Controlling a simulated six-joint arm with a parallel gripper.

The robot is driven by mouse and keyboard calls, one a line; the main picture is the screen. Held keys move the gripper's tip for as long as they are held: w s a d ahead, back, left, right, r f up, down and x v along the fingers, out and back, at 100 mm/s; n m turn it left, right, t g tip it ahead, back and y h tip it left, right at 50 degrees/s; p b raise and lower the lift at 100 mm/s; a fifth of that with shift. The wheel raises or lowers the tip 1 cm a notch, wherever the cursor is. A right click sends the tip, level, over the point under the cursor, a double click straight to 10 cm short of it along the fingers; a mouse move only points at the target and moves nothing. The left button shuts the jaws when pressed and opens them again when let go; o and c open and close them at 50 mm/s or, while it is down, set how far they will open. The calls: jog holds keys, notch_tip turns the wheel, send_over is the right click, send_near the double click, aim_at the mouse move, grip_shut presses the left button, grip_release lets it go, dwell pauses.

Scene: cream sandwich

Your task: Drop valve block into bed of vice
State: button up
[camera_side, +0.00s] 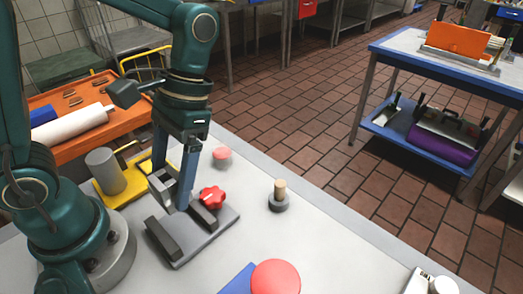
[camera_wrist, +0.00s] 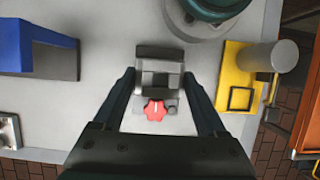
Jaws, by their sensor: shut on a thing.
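The vice is a grey plate (camera_side: 222,229) with two dark jaw bars on the table. Its dark jaw (camera_wrist: 158,51) also shows at the top of the group in the wrist view. My gripper (camera_side: 171,190) points down over the vice. In the wrist view its fingers (camera_wrist: 160,77) stand on either side of the grey valve block (camera_wrist: 160,80) and are shut on it. A red star-shaped knob (camera_wrist: 155,110) is beside the block; it shows right of my fingers in the side view (camera_side: 212,197). The fingers largely hide the block there. I cannot tell whether it touches the bed.
A grey cylinder (camera_side: 106,171) stands on a yellow base at the left. A wood-topped post (camera_side: 279,192) and a small red disc (camera_side: 221,153) are right of the vice. A red dome (camera_side: 275,277) and blue part (camera_side: 238,279) are in front. Table between post and dome is clear.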

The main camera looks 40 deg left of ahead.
jog(key=shift+f, duration=3.15)
jog(key=o, duration=1.5)
jog(key=shift+o, duration=0.2)
jog(key=shift+v, duration=2.55)
